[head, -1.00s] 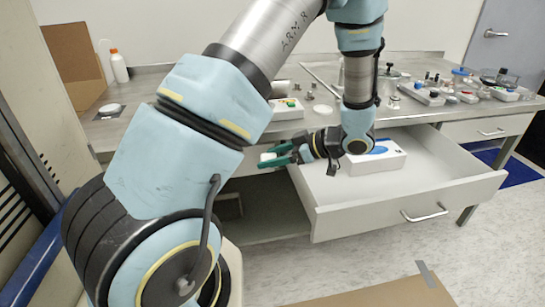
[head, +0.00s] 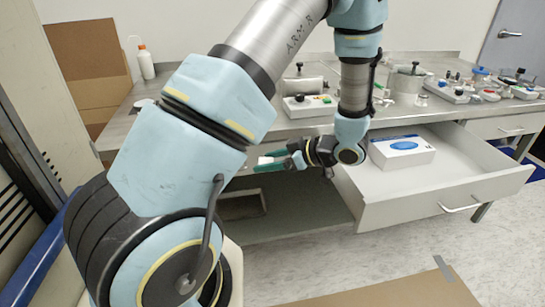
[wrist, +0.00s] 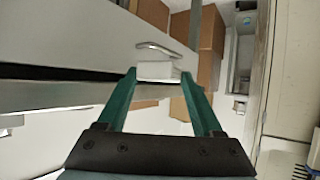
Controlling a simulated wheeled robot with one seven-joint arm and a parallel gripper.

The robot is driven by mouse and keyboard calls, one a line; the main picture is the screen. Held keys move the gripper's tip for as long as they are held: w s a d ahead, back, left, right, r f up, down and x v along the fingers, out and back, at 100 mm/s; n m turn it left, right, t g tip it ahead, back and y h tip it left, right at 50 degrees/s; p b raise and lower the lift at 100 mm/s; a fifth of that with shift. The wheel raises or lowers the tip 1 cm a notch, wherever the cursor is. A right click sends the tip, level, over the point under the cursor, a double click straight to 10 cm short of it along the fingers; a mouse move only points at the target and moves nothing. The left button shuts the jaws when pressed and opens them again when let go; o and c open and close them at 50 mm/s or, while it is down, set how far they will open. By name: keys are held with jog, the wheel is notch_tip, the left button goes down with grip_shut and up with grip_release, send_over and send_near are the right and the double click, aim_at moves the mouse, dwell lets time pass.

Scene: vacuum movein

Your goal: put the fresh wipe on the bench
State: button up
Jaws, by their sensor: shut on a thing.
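My gripper (head: 266,163) has green fingers and is shut on a small white wipe (head: 268,158). The wipe also shows in the wrist view (wrist: 158,71), between the fingertips. My gripper hangs in front of the bench (head: 120,125), below its top edge and left of the open drawer. The bench has a grey metal top, partly hidden behind my arm.
The drawer (head: 440,190) is pulled out and holds a white box (head: 402,151) with a blue oval. A control box (head: 310,106) stands near the bench's front edge. A white bottle (head: 146,63) stands at the back left. Several small items crowd the right.

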jog(key=a+f+m+t+h, duration=0.3)
jog(key=a+f+m+h, duration=0.2)
jog(key=f, duration=0.4)
jog(key=a+f+m+t+h, duration=0.3)
jog(key=a+f+m+h, duration=0.2)
jog(key=a+f, duration=0.4)
jog(key=shift+w+a+f+m, duration=0.25)
jog(key=shift+w+f+m, duration=0.2)
jog(key=shift+f+m, duration=0.35)
